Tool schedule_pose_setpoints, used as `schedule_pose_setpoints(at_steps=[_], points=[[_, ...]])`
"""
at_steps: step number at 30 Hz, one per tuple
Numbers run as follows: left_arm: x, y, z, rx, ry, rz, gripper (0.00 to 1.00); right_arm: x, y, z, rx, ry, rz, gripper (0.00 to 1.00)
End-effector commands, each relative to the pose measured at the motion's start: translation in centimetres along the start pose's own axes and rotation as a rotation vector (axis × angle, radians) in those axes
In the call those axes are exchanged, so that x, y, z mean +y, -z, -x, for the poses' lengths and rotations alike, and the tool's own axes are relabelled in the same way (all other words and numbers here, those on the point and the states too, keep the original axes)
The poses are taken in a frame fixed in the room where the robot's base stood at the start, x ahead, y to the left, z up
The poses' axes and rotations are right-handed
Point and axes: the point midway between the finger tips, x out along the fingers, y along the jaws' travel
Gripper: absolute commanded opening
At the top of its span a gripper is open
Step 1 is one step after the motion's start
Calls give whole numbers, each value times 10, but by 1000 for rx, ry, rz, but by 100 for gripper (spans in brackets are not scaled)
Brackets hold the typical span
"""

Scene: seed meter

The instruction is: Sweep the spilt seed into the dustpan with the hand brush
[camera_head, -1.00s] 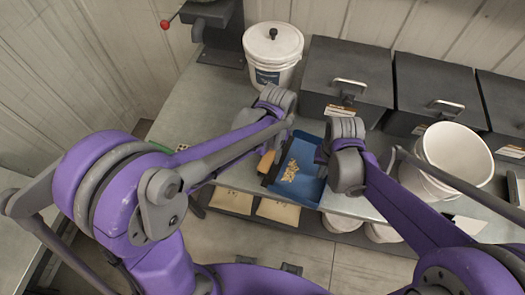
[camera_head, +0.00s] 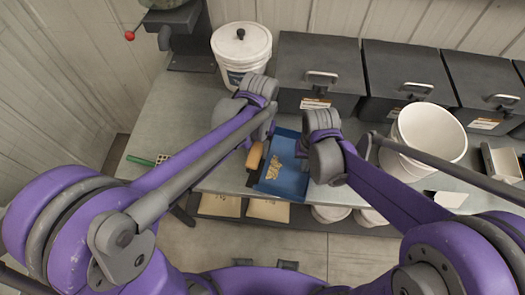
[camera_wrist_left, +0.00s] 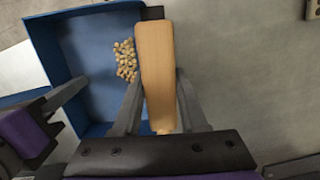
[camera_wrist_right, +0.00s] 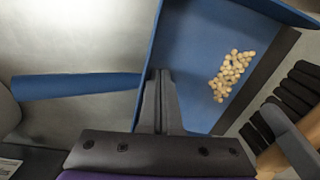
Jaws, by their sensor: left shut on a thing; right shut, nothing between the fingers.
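The blue dustpan (camera_head: 293,180) lies on the grey bench. The spilt seed (camera_head: 273,165) lies in a small pile on its floor, also visible in the left wrist view (camera_wrist_left: 125,60) and the right wrist view (camera_wrist_right: 232,73). My left gripper (camera_wrist_left: 160,105) is shut on the wooden handle of the hand brush (camera_wrist_left: 155,55), beside the seed at the pan's edge; the brush also shows in the head view (camera_head: 255,156). Dark bristles show in the right wrist view (camera_wrist_right: 290,100). My right gripper (camera_wrist_right: 158,85) is shut and empty at the pan's wall, near its blue handle (camera_wrist_right: 75,86).
A lidded white bucket (camera_head: 240,50) and grey lidded bins (camera_head: 318,65) line the back of the bench. An open white bucket (camera_head: 430,135) stands to the right. A green object (camera_head: 140,160) lies at the left. The bench's front edge runs close to the dustpan.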

Motion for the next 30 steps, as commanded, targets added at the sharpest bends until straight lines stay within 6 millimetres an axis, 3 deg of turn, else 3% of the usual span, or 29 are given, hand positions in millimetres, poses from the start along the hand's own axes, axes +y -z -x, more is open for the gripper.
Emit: schedule_pose_setpoints(at_steps=[15, 30], points=[[-37, -8, 22, 0, 0, 3, 0, 0, 0, 0, 0, 0, 0, 0], [-48, -10, 29, 0, 0, 0, 0, 0, 0, 0, 0, 0, 0, 0]])
